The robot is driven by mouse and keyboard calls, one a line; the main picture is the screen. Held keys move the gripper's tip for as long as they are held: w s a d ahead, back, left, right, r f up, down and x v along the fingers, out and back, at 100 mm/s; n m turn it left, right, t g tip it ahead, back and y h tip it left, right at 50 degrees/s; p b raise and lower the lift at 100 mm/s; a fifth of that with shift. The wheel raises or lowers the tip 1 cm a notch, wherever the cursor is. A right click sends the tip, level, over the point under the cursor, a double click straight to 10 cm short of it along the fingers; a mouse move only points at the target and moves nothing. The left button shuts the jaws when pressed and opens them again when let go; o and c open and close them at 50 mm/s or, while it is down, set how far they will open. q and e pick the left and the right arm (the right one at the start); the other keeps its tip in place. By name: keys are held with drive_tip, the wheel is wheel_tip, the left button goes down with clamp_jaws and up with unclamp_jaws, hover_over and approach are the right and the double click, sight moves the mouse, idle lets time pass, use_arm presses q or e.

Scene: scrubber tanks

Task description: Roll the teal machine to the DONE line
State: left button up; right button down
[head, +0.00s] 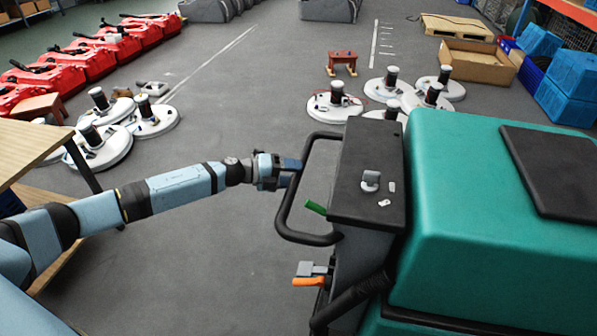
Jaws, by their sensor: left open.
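The teal machine (470,215) stands at the right, with a black lid pad on top and a dark control panel (368,190) on its left end. A black loop handle (282,205) sticks out from that end towards the left. My left gripper (293,172) is open at the upper left part of the handle. Its fingertips overlap the bar in the picture; I cannot tell whether they touch or straddle it. A long white floor line (210,62) and a shorter marked line (374,45) lie farther back. No DONE lettering is readable. My right gripper is not in view.
White round floor machines (152,122) stand at the left and several more (334,105) behind the teal machine. Red machines (92,65) line the far left. A wooden table (28,148) stands at the left. Blue bins (566,92) fill the back right. Grey floor is clear in the middle.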

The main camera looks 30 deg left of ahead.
use_arm(q)
drive_tip(key=shift+x, duration=0.95)
drive_tip(key=shift+c, duration=0.3)
clamp_jaws()
drive_tip(key=shift+d, duration=0.1)
